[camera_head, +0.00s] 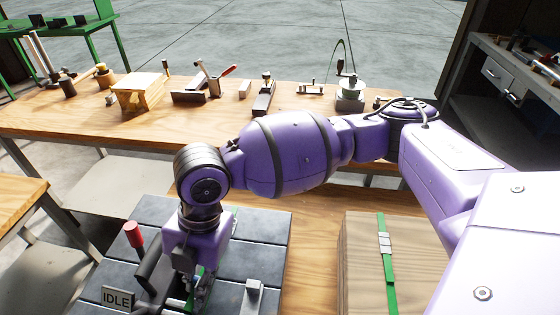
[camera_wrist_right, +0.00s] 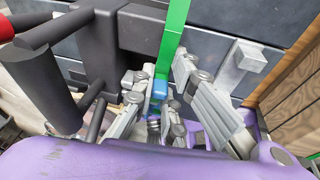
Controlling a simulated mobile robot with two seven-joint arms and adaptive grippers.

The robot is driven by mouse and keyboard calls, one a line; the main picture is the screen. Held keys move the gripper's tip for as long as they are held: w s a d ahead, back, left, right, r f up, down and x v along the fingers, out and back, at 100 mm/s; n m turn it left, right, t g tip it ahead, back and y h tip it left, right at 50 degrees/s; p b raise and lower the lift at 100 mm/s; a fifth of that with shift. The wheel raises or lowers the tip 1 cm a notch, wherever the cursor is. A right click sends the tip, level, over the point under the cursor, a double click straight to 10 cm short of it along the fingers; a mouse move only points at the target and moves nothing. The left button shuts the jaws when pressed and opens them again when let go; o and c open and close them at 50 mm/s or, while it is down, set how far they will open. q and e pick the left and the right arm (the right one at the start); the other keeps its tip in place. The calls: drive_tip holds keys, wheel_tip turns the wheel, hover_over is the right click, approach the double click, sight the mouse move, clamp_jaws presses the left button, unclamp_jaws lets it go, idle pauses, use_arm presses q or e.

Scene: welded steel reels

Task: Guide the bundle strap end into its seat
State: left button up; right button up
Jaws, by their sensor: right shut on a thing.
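A green strap (camera_wrist_right: 175,28) comes in from the top of the right wrist view and runs down between the fingers of my right gripper (camera_wrist_right: 160,84). A small blue piece (camera_wrist_right: 160,88) shows at the strap's lower end, and the gripper is shut on this strap end. In the head view my right gripper (camera_head: 192,288) points down over a dark slabbed plate (camera_head: 262,222); its fingertips are largely hidden there. A dark block (camera_wrist_right: 145,28) stands beside the strap. I cannot make out the seat with certainty. My left gripper is out of view.
A red-knobbed lever (camera_head: 134,236) and an IDLE sign (camera_head: 116,298) stand left of the gripper. A small grey post (camera_head: 252,292) stands to its right. A wooden box (camera_head: 415,262) with a buckled green strap is further right. Tools line the back bench (camera_head: 60,122).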

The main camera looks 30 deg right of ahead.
drive_tip(key=shift+f, duration=0.2)
drive_tip(key=o, duration=0.7)
drive_tip(key=shift+o, duration=0.2)
drive_tip(key=d+v, duration=0.1)
drive_tip(key=v, duration=0.7)
drive_tip(key=shift+b, duration=0.3)
drive_tip(key=shift+s+a+f, duration=0.1)
drive_tip(key=shift+f, duration=0.05)
